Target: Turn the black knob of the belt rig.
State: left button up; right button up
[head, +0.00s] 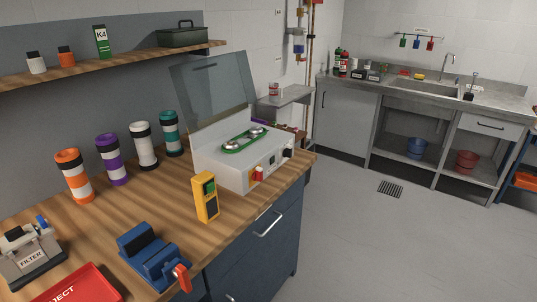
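The belt rig (222,167) is a white box near the right end of the wooden bench. A green belt (243,139) runs round two metal pulleys on its top. Its clear lid (215,90) stands raised at the back. The black knob (288,153) is on the front face, near the right corner. A red control (258,174) sits further left on the same face. The knob's angle is too small to tell. Neither of my grippers shows in the head view.
A yellow handheld meter (206,197) stands in front of the rig. A blue vise (153,257) with a red handle is at the bench's front edge. Several banded cylinders, including an orange one (74,175), stand behind. The floor (370,240) right of the bench is clear.

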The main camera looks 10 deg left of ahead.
aim_at(287, 153)
jog(key=i+l+u, duration=0.1)
jog(key=u, duration=0.4)
jog(key=l+u, duration=0.1)
jog(key=u, duration=0.35)
jog(key=l+u, duration=0.15)
jog(key=u, duration=0.35)
jog(key=l+u, duration=0.25)
jog(key=l, duration=0.2)
jog(key=l+u, duration=0.25)
jog(key=l, duration=0.2)
jog(key=k+l+u, duration=0.1)
jog(key=l+u, duration=0.15)
jog(key=l, duration=0.2)
jog(key=k+l+u, duration=0.25)
jog(key=l, duration=0.15)
jog(key=k+l, duration=0.1)
jog(key=l, duration=0.25)
jog(key=k+l, duration=0.1)
jog(key=l, duration=0.65)
jog(key=k+u, duration=0.05)
